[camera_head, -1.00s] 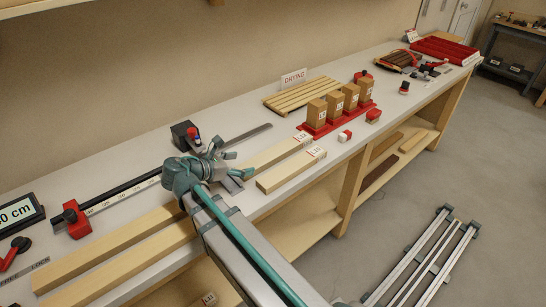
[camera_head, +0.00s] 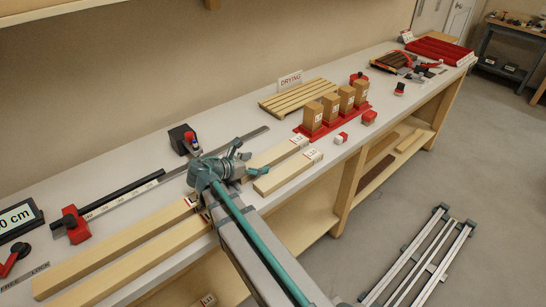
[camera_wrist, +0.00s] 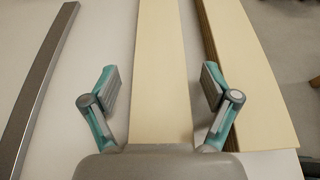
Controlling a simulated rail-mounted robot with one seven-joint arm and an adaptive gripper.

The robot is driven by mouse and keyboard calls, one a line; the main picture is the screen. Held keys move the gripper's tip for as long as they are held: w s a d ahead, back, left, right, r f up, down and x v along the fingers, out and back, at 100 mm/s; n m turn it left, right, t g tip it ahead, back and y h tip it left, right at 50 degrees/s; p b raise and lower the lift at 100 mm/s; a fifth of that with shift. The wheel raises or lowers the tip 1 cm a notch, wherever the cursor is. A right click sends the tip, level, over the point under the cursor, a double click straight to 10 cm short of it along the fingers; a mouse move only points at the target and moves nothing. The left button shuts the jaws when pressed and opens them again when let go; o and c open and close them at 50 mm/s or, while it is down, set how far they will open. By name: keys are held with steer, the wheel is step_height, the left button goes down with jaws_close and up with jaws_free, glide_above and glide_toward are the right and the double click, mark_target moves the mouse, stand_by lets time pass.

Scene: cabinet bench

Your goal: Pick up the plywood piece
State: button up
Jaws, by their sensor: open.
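Two short pale boards lie side by side on the bench in the head view, a back one (camera_head: 278,156) and a front one (camera_head: 290,172), with labels at their far ends. My gripper (camera_head: 247,163) is at the near end of the back board. In the wrist view my gripper (camera_wrist: 160,92) is open, with one finger on each side of a pale board (camera_wrist: 162,60). A second board (camera_wrist: 245,80) lies right of the fingers and shows a layered brown edge. I cannot tell from the labels which is the plywood piece. Nothing is held.
Two long pale boards (camera_head: 120,248) lie at lower left. A metal rail (camera_wrist: 38,80) runs left of the fingers. Behind the boards stand a black-and-red block (camera_head: 184,139) and a drying rack (camera_head: 300,97). Upright wooden blocks (camera_head: 330,107) stand on a red base further right.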

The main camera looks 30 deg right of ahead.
steer(key=c, duration=1.5)
steer(key=shift+r, duration=0.2)
